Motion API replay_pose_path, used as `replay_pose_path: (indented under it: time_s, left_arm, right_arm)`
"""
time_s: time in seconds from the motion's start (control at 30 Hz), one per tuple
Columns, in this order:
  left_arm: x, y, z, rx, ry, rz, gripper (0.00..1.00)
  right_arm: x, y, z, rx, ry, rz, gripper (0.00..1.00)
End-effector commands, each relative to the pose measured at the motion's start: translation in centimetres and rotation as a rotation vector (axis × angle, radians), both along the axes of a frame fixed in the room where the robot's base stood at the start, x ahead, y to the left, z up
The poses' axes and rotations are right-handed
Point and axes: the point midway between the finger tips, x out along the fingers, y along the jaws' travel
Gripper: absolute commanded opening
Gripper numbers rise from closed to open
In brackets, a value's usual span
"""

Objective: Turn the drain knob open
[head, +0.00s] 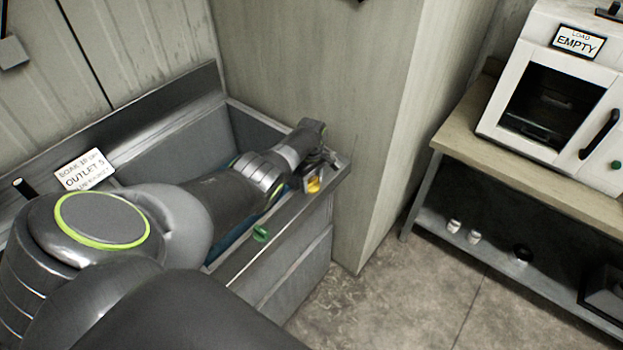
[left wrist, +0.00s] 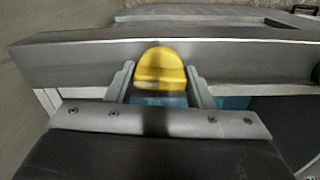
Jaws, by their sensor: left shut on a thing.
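A yellow knob (head: 313,185) sits at the far right end of the metal sink's front rim (head: 285,205). My left gripper (head: 318,172) reaches across the sink and is shut on this knob. In the left wrist view the yellow knob (left wrist: 160,68) stands between the two grey fingers of my left gripper (left wrist: 159,84), with the rim behind it. No label on the knob is readable, and its turn angle is hard to tell. My right gripper is not in view.
A green knob (head: 260,233) sits on the same rim, nearer to me. A wall column (head: 300,70) rises beside the sink. A bench (head: 470,148) with a white oven (head: 550,100) stands right; floor between is clear.

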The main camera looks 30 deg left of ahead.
Motion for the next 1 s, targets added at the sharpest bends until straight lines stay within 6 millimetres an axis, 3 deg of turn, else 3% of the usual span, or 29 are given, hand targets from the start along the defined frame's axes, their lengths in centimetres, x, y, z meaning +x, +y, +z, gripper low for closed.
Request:
replay_pose_path:
  time_s: [0.3,0.8,0.83,1.0]
  left_arm:
    - [0.21,0.16,0.28,0.004,-0.006,0.103,0.24]
    - [0.24,0.19,0.29,0.004,-0.007,0.121,0.24]
    - [0.24,0.19,0.29,0.004,-0.007,0.121,0.50]
    - [0.15,0.13,0.19,0.002,-0.004,0.120,0.69]
  right_arm:
    - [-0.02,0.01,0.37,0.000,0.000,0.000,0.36]
    - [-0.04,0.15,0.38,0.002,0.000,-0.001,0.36]
    - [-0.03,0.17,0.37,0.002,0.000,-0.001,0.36]
    - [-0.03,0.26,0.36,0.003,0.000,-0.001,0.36]
